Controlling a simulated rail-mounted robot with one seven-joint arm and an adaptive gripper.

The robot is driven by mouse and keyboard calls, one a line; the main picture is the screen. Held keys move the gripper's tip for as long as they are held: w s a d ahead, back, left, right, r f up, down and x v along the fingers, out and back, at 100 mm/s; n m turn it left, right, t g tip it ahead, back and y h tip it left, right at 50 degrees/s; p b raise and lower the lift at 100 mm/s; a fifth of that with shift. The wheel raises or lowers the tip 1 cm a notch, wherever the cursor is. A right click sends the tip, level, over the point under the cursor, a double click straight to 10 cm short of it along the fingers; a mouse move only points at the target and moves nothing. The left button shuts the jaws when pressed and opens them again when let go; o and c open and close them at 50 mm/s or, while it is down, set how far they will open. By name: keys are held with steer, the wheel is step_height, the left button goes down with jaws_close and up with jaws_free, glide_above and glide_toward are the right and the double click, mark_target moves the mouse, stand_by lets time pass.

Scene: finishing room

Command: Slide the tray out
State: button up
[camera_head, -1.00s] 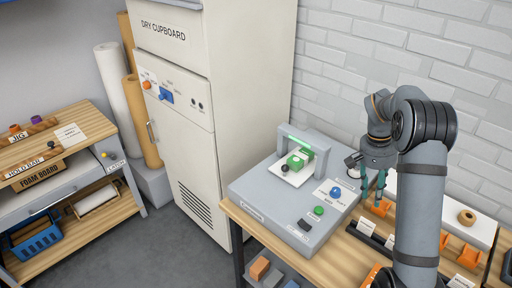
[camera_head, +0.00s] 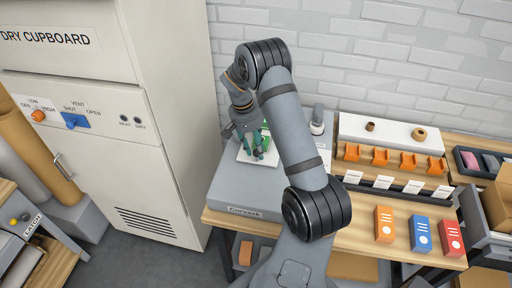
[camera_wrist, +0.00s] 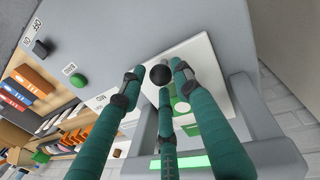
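The tray, a white plate (camera_head: 243,157), lies on top of the grey machine (camera_head: 240,190), carrying a green block. In the wrist view the tray (camera_wrist: 209,58) reaches under the arch, and a black ball knob (camera_wrist: 160,75) stands at its near edge. My gripper (camera_head: 260,152) is over the tray. In the wrist view its teal fingers (camera_wrist: 158,92) are spread around the knob, with gaps visible; it looks open and I see no firm contact. The green block (camera_wrist: 183,103) is partly hidden behind the fingers. My arm hides much of the machine in the head view.
The arch (camera_wrist: 250,135) with a green light strip stands over the tray. The dry cupboard (camera_head: 165,150) is close on the left and a brick wall behind. The wooden bench to the right holds orange holders (camera_head: 380,157) and coloured boxes (camera_head: 418,233).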

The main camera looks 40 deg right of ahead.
steer(key=shift+f, duration=0.35)
steer(key=shift+c, duration=0.3)
jaws_close()
